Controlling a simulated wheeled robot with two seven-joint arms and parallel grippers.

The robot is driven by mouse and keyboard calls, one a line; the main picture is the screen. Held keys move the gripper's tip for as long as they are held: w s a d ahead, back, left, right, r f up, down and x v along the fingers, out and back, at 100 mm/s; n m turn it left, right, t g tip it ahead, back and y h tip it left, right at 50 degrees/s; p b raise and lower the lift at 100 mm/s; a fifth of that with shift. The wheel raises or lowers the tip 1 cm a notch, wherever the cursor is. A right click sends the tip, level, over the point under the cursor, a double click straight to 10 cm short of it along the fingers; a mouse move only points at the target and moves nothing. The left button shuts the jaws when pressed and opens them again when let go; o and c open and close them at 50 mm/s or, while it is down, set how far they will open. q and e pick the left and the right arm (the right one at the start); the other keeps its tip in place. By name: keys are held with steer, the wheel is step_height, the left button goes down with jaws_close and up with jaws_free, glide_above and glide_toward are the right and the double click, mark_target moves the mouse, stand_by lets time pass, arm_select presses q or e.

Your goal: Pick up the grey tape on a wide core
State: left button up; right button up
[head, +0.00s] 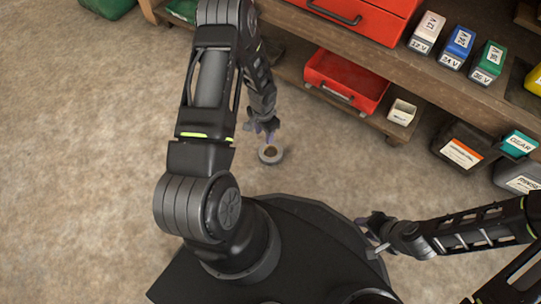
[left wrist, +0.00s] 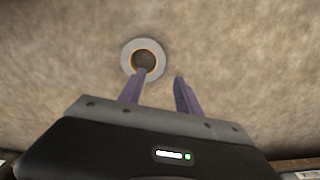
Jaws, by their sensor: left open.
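The grey tape on a wide core (head: 271,154) lies flat on the floor in the head view, a small grey ring with a brown inner core. It also shows in the left wrist view (left wrist: 129,51), just beyond my fingertips. My left gripper (head: 263,133) is open, right by the roll's far side. In the left wrist view its two purple fingers (left wrist: 161,76) are apart; the left fingertip overlaps the ring's near edge. I cannot tell whether it touches the roll. My right gripper (head: 366,234) is at the lower right, away from the tape; its finger opening is unclear.
A wooden shelf unit (head: 405,72) stands at the back right. Dark containers (head: 459,148) stand at the right. The floor around the tape is clear.

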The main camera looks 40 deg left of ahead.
mark_target(264, 146)
arm_select(q)
steer(key=shift+f+b, duration=0.6)
steer(key=shift+f, duration=0.65)
step_height(264, 146, down, 4)
steer(key=b, duration=0.3)
steer(key=shift+f, duration=0.2)
steer(key=shift+f+b, duration=0.3)
steer(key=shift+f, duration=0.15)
jaws_close()
